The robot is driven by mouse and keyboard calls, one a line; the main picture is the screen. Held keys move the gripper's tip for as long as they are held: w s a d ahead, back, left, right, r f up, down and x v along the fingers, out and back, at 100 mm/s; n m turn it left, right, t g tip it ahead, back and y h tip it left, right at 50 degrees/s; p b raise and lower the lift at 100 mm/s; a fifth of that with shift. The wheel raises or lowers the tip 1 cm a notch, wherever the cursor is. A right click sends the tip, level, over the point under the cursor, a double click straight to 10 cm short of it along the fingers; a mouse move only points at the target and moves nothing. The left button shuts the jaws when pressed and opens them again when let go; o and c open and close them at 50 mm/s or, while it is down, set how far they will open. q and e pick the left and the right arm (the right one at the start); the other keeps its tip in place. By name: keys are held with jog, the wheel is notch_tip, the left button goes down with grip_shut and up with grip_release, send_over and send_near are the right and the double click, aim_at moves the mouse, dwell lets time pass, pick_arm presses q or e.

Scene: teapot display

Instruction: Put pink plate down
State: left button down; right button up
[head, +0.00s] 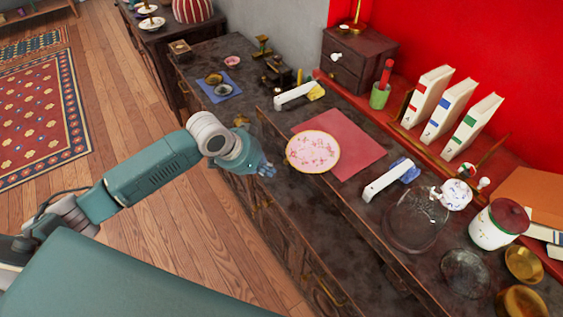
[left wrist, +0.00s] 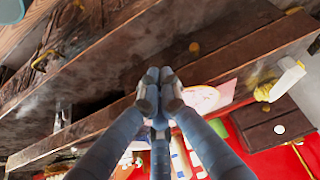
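The pink plate (head: 313,151) is round, with a gold rim and a pink pattern. It lies on the dark cabinet top, partly over the left part of a red mat (head: 350,142). The plate also shows in the left wrist view (left wrist: 203,98), to the right of the fingers. My left gripper (head: 266,170) is just left of the plate, near the cabinet's front edge, and looks apart from it. In the left wrist view its fingertips (left wrist: 159,75) are together with nothing seen between them. My right gripper is in neither view.
White holders (head: 295,95) and (head: 388,180) stand at either side of the mat. A glass dish (head: 416,219), a white teapot (head: 455,194) and a lidded jar (head: 498,224) stand to the right. Books (head: 450,104) and a green cup (head: 379,96) line the back.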

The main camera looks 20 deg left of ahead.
aim_at(292, 159)
pick_arm(q)
jog(key=shift+w+d+f+p, duration=0.25)
jog(key=shift+w+d, duration=0.25)
jog(key=shift+w, duration=0.15)
jog(key=shift+w+d+f+p, duration=0.2)
jog(key=shift+w+d+f, duration=0.1)
jog(key=shift+w+d, duration=0.3)
jog(key=shift+w+d+f+p, duration=0.25)
jog(key=shift+w+d, duration=0.15)
jog(key=shift+w, duration=0.35)
jog(key=shift+w+d, duration=0.55)
jog(key=shift+w, duration=0.25)
jog(key=shift+w+d, duration=0.55)
jog(key=shift+w, duration=0.2)
jog(key=shift+s+a, duration=0.1)
